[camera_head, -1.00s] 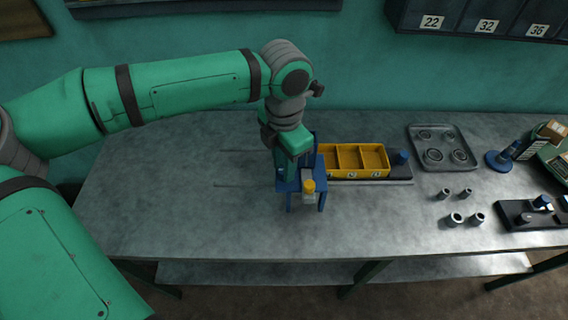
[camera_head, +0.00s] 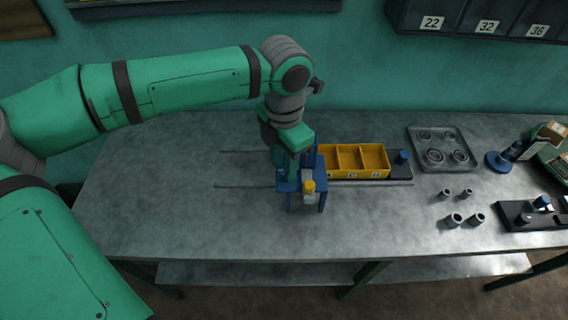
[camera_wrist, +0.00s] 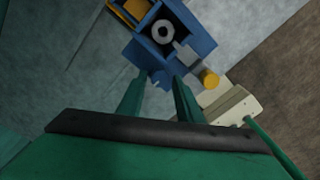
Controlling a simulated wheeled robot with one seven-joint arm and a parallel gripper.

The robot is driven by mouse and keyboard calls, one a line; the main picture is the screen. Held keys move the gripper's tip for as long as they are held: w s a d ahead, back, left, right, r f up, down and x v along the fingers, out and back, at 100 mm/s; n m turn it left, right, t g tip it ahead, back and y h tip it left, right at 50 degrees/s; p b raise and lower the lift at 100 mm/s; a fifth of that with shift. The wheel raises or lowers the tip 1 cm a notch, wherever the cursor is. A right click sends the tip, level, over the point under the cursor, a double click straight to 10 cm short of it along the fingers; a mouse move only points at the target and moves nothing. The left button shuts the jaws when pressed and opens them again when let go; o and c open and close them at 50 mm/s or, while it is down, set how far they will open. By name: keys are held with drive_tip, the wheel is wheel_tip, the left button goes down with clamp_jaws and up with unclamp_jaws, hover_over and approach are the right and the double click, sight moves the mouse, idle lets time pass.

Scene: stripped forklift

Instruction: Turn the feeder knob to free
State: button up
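The blue feeder stand (camera_head: 322,200) is on the bench, left of the yellow bins. A yellow cap or knob (camera_head: 309,186) is on its front above a pale part; it also shows in the wrist view (camera_wrist: 209,78). The wrist view shows a grey ring (camera_wrist: 163,32) on the blue body (camera_wrist: 199,42). My gripper (camera_wrist: 158,80) points down at the feeder, with two green fingers apart. A blue edge shows between the fingertips; I cannot tell whether they touch it. The yellow knob is to the right of the fingers, outside them.
A yellow three-part bin (camera_head: 352,160) is right of the feeder on a dark base with a blue post (camera_head: 402,157). Farther right are a grey tray (camera_head: 443,149) of rings, several loose metal sleeves (camera_head: 454,220) and a dark block (camera_head: 512,217). The bench's left and front are clear.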

sight(284, 170)
wheel_tip(284, 170, up, 10)
idle(0.5)
idle(0.4)
